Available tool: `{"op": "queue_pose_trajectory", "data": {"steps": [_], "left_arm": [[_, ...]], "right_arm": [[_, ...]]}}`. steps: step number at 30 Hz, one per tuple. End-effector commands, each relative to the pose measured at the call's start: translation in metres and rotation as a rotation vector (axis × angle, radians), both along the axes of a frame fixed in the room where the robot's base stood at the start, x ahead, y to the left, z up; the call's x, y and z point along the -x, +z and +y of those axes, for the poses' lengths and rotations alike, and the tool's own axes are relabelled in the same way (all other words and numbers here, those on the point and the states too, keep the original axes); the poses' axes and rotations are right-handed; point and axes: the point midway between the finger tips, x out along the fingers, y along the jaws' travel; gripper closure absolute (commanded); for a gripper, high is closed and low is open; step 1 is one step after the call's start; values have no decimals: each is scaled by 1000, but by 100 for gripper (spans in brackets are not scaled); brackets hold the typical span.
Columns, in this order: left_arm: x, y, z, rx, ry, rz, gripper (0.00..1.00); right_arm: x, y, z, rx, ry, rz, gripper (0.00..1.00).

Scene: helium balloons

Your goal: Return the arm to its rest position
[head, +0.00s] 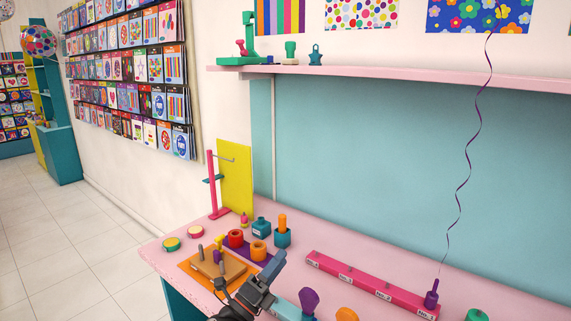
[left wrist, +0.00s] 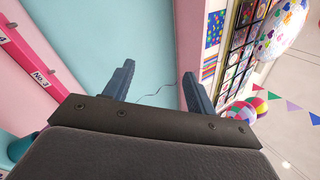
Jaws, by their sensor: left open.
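My left gripper (head: 268,277) is raised over the front of the pink table (head: 345,242) in the head view, near the wooden block on the orange mat. In the left wrist view its two blue-grey fingers (left wrist: 158,88) stand wide apart with nothing between them. My right gripper is not in view.
A pink numbered rail (head: 372,284) lies on the table, with a purple weight (head: 432,294) at its right end and a curly ribbon rising from it. An orange mat (head: 190,268) with a wooden block is at left. A pink shelf (head: 400,73) runs above.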

Motion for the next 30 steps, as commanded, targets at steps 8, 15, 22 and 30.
{"op": "queue_pose_trajectory", "data": {"steps": [8,15,22,30], "left_arm": [[8,-67,76,416,214,491,44],[49,-153,134,744,417,911,44],[126,-238,172,1023,641,1306,44],[221,-299,190,1233,874,1643,44]], "right_arm": [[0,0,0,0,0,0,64],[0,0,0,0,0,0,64],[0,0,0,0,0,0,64],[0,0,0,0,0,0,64]]}}
